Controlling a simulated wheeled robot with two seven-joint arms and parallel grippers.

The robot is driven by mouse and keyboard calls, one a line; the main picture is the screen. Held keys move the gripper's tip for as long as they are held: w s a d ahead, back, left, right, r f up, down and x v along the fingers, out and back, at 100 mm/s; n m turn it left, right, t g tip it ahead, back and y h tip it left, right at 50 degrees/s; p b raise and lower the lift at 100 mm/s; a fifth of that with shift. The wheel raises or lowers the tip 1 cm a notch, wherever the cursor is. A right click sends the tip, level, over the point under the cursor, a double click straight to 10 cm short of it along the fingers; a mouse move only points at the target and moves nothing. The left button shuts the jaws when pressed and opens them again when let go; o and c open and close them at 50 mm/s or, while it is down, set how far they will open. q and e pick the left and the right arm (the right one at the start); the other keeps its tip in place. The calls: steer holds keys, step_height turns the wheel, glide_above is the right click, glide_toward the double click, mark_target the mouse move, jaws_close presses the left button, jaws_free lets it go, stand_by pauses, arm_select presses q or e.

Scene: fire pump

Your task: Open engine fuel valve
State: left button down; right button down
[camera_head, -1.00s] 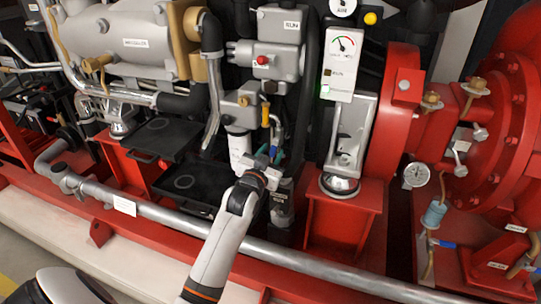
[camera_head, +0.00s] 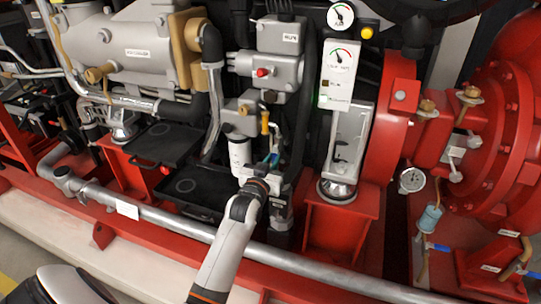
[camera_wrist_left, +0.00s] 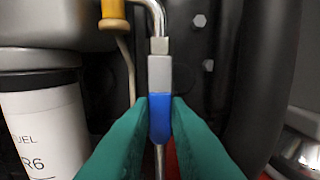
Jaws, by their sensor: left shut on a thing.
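The fuel valve shows in the left wrist view as a grey metal fitting on a bent pipe with a blue handle (camera_wrist_left: 159,113) pointing down, in line with the pipe. My left gripper (camera_wrist_left: 159,122) has its two green fingers closed on either side of the blue handle. In the head view my left gripper (camera_head: 268,166) is at the valve, beside the white fuel filter (camera_head: 239,154), and mostly covers the handle. The filter, marked FUEL, also stands left of the fingers in the left wrist view (camera_wrist_left: 42,125). My right gripper is not in view.
A dark hose (camera_wrist_left: 244,90) runs close on the right. A silver pipe (camera_head: 175,218) crosses in front, below my arm. Black trays (camera_head: 195,190) lie to the left.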

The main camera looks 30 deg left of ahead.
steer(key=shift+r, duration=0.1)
arm_select(q)
steer(key=c, duration=1.4)
jaws_free()
